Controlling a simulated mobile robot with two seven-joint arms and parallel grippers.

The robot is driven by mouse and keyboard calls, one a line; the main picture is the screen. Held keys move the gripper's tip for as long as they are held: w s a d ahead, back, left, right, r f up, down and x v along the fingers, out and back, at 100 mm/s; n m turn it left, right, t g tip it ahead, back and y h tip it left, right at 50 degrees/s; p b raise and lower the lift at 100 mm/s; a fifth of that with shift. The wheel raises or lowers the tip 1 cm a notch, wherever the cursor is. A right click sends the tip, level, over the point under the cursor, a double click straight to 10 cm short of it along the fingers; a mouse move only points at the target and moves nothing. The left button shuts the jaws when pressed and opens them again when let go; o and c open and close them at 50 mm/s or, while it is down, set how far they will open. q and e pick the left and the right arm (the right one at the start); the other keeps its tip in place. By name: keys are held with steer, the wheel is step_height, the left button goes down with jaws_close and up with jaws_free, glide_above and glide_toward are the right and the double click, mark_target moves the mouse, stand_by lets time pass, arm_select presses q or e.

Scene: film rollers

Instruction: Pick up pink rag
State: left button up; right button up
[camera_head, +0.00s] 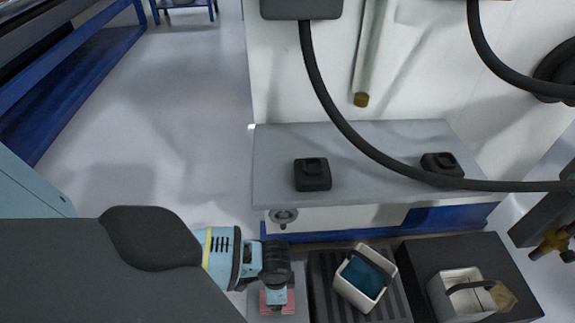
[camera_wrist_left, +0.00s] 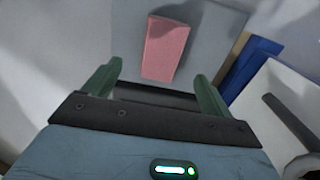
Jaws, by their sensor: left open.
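The pink rag (camera_wrist_left: 166,48) looks like a flat folded rectangle on a grey surface (camera_wrist_left: 206,55) in the left wrist view. In the head view the rag (camera_head: 265,302) shows at the bottom, partly hidden by my left gripper (camera_head: 277,296). My left gripper is open, and its two green fingers (camera_wrist_left: 157,76) stand apart in the left wrist view, with the rag showing between and beyond their tips. I cannot tell how far above the rag they are. My right gripper is not in view.
Right of the rag are a white bin with blue contents (camera_head: 354,294) on a ribbed dark tray (camera_head: 399,306), and another white bin with a handle (camera_head: 456,303). A grey shelf (camera_head: 378,150) with two black blocks is behind. A black hose (camera_head: 335,107) hangs across. Left floor is clear.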

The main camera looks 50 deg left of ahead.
mark_target(290, 308)
arm_select(q)
steer(key=shift+f, duration=0.25)
step_height(290, 308, down, 2)
steer(key=shift+f+b, duration=0.1)
steer(key=shift+b, duration=0.6)
steer(key=shift+a+f+b, duration=0.15)
steer(key=shift+f+b, duration=1.65)
steer(key=shift+f, duration=0.75)
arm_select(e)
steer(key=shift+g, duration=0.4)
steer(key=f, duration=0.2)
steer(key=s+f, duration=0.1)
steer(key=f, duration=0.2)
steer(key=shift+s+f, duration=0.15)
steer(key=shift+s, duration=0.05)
arm_select(q)
steer(key=shift+r, duration=0.1)
steer(key=shift+c, duration=0.5)
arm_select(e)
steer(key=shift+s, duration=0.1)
arm_select(q)
steer(key=c, duration=1.1)
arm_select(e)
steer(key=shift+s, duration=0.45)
arm_select(q)
steer(key=shift+o, duration=0.2)
steer(key=shift+r, duration=0.1)
